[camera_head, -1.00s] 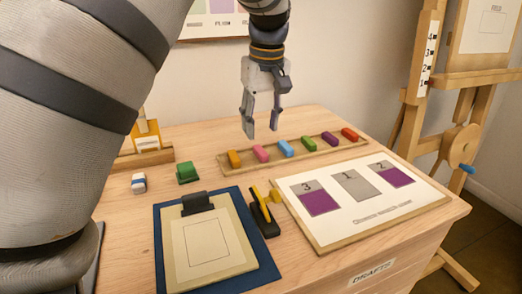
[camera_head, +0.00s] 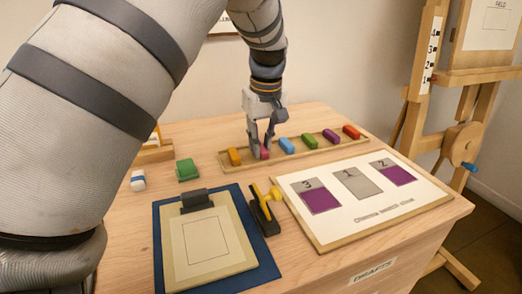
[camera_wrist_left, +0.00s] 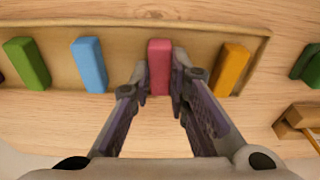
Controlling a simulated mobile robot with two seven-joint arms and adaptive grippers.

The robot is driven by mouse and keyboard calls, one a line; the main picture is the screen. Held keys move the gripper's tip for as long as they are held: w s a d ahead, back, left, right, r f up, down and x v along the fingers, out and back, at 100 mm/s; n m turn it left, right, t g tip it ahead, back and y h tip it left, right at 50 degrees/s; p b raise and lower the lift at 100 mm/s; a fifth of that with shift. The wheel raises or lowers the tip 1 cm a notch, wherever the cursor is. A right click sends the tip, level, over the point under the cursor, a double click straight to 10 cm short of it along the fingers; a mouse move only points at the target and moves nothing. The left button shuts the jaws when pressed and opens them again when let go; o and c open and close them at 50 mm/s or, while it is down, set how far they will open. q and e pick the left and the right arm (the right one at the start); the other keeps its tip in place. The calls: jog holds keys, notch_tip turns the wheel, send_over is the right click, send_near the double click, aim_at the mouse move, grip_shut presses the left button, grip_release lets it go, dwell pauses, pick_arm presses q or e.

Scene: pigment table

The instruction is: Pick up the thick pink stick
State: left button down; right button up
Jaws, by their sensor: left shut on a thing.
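The thick pink stick (camera_head: 265,153) stands in the wooden tray (camera_head: 311,152), between the orange and blue sticks. In the left wrist view the pink stick (camera_wrist_left: 159,66) is between my fingertips. My left gripper (camera_head: 260,150) reaches down from above and is shut on the pink stick, with a finger on each side of it in the left wrist view (camera_wrist_left: 160,85). My right gripper is in neither view.
Orange (camera_head: 234,156), blue (camera_head: 287,146), green (camera_head: 309,142), purple (camera_head: 331,137) and red (camera_head: 351,132) sticks share the tray. A numbered board (camera_head: 420,207), a blue mat (camera_head: 265,262) with a clipboard, a green block (camera_head: 187,169) and a white-and-blue block (camera_head: 138,180) are nearer.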

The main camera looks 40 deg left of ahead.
pick_arm(q)
jog(key=shift+r, duration=0.35)
notch_tip(320, 180, up, 3)
jog(key=s+d+r+p, duration=0.2)
jog(key=s+d+r, duration=0.6)
jog(key=d, duration=0.3)
jog(key=shift+s+r, duration=0.3)
jog(key=shift+r, duration=0.35)
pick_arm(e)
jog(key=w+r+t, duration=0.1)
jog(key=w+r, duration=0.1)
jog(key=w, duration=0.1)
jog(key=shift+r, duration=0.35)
pick_arm(q)
jog(key=shift+r, duration=0.1)
